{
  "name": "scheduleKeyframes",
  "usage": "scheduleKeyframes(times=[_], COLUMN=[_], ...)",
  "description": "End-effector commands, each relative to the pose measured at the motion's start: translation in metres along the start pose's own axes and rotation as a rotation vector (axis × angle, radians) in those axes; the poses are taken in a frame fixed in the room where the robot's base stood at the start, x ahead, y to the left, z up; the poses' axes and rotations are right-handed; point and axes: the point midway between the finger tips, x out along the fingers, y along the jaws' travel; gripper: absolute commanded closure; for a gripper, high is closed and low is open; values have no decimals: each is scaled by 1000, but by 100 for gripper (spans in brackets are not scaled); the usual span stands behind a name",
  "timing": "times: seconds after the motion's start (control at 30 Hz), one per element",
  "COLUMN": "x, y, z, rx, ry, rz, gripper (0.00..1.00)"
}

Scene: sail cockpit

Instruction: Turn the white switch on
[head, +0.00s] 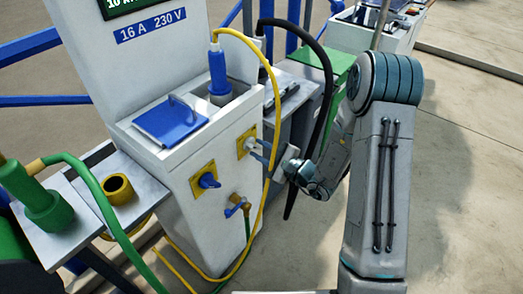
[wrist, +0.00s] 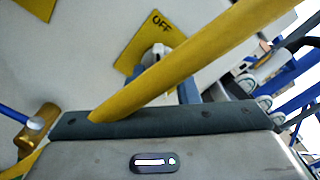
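The white switch (wrist: 153,58) sits on a yellow plate (wrist: 130,62) marked OFF in the wrist view, partly hidden by a yellow cable. In the head view its yellow plate (head: 241,146) is on the right face of the white pedestal. My gripper (head: 262,151) is close in front of that plate. I cannot tell whether a finger touches the switch.
The yellow cable (head: 270,95) hangs from a blue plug (head: 218,70) and runs past my gripper; it crosses the wrist view. A blue switch (head: 208,181) and a brass tap (head: 236,203) are nearby. A black cable (head: 327,75) hangs behind. Open floor lies right.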

Motion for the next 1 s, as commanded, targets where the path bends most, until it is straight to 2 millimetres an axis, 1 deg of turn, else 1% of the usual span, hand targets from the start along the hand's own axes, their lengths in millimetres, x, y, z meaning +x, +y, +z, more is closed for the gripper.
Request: scheduleKeyframes(times=[0.03, 0.07, 0.1, 0.37, 0.57, 0.77, 1.0], x=[0, 0, 0, 0, -1, -1, -1], y=[0, 0, 0, 0, -1, -2, -4], z=[0, 0, 0, 0, 0, 0, 1], rx=[0, 0, 0, 9, 69, 203, 425], ry=[0, 0, 0, 1, 2, 4, 3], rz=[0, 0, 0, 0, 0, 0, 0], gripper=[87, 95, 100, 100, 100, 100, 100])
